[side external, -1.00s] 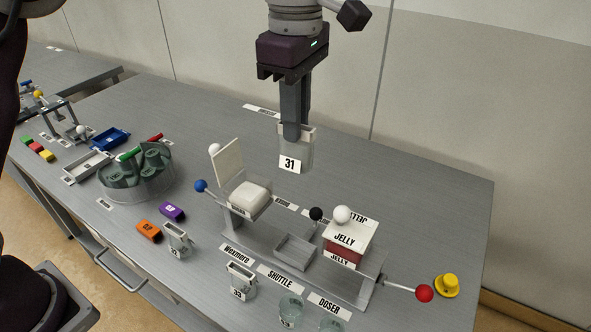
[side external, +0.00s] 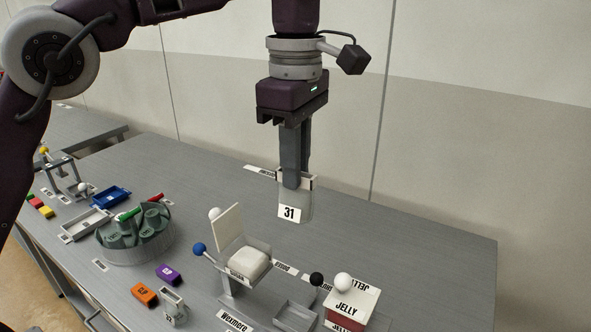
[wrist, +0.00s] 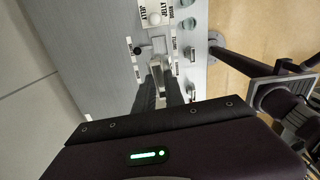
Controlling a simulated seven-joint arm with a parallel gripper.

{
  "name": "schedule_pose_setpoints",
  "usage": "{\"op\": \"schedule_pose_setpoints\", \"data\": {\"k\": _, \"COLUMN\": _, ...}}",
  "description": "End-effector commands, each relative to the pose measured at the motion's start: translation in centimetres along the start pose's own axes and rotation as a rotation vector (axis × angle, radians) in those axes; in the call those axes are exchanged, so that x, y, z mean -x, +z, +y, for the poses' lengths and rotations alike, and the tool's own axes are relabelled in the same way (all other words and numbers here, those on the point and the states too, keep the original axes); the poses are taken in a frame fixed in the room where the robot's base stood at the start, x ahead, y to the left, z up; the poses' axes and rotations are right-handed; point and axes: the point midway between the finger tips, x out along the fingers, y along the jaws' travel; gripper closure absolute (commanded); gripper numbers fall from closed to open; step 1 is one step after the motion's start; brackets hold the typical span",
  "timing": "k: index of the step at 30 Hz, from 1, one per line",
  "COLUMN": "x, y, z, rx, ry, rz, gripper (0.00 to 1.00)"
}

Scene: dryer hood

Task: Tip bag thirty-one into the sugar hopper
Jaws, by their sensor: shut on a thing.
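Bag 31 (side external: 296,202), a pale see-through container with a "31" label, hangs upright from my gripper (side external: 292,184). The gripper is shut on its upper edge and points straight down. The bag is in the air, up and to the right of the open hopper (side external: 247,259) in the side external view. That hopper has a raised cream lid (side external: 228,229) and a white fill; its front label is too small to read surely. In the wrist view the dark fingers show, with the bag's details unclear.
A jelly hopper (side external: 350,306) with a white top stands right of the open hopper, with a small grey tray (side external: 295,315) between them. A blue-knobbed lever (side external: 199,249) and a black knob (side external: 316,279) stick up nearby. Another bag (side external: 173,304) stands at the front left.

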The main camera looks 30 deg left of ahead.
Motion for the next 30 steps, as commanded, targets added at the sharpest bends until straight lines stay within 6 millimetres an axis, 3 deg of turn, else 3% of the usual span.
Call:
{"op": "schedule_pose_setpoints", "data": {"k": 4, "x": -0.1, "y": 0.0, "z": 0.0, "rx": 0.000, "ry": -0.001, "rz": 0.000, "gripper": 1.00}}
{"op": "schedule_pose_setpoints", "data": {"k": 7, "x": -1.7, "y": 0.0, "z": -0.1, "rx": 0.001, "ry": -0.005, "rz": 0.001, "gripper": 1.00}}
{"op": "schedule_pose_setpoints", "data": {"k": 21, "x": -18.3, "y": -0.1, "z": -0.2, "rx": 0.000, "ry": -0.008, "rz": 0.004, "gripper": 1.00}}
{"op": "schedule_pose_setpoints", "data": {"k": 24, "x": -21.2, "y": -0.1, "z": -0.1, "rx": 0.001, "ry": -0.006, "rz": 0.002, "gripper": 1.00}}
{"op": "schedule_pose_setpoints", "data": {"k": 30, "x": -24.6, "y": 0.0, "z": -0.1, "rx": 0.000, "ry": -0.003, "rz": 0.002, "gripper": 1.00}}
